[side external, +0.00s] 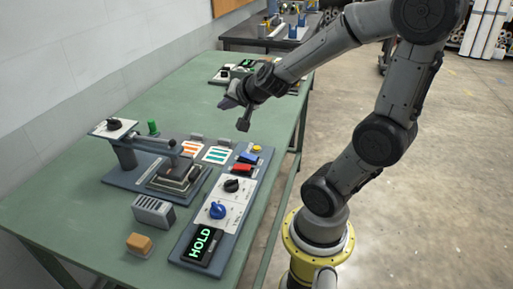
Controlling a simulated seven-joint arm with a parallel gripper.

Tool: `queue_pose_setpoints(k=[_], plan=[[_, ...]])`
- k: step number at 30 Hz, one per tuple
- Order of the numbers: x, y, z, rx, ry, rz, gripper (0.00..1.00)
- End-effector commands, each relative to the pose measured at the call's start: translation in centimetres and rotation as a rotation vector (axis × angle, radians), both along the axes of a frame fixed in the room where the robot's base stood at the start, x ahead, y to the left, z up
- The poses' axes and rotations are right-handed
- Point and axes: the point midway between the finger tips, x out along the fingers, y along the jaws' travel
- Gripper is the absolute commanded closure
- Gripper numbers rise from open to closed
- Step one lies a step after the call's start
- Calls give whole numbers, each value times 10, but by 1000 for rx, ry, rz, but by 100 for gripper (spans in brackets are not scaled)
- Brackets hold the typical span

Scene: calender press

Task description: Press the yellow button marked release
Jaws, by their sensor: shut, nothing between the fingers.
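The yellow button (257,149) is a small round cap at the far end of the long control panel on the green bench. I cannot read any marking beside it at this size. My gripper (243,125) is shut and empty. It points down in the air and appears above and slightly left of the button in the picture, apart from it. The exact height of the gap cannot be told. The display (201,245) at the panel's near end reads HOLD in green.
The panel also carries a blue rocker (248,158), a red rocker (242,169), a black knob (232,185) and a blue knob (217,210). The press (175,175) stands left of it. A grey slotted block (153,211) and an orange block (139,244) sit nearer.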

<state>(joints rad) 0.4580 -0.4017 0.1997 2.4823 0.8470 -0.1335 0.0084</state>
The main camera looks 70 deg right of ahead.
Motion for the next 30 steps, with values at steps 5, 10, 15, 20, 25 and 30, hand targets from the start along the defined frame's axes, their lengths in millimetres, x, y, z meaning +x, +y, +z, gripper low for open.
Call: queue_pose_setpoints(k=[5, 10, 15, 20, 25, 30], plan=[[-32, -52, -36, 61, 52, -242, 100], [-54, -73, -60, 105, 101, -342, 100], [-62, -80, -63, 111, 109, -373, 100], [-63, -80, -63, 111, 109, -372, 100], [-62, -80, -63, 110, 109, -371, 100], [-62, -80, -67, 110, 109, -371, 100]])
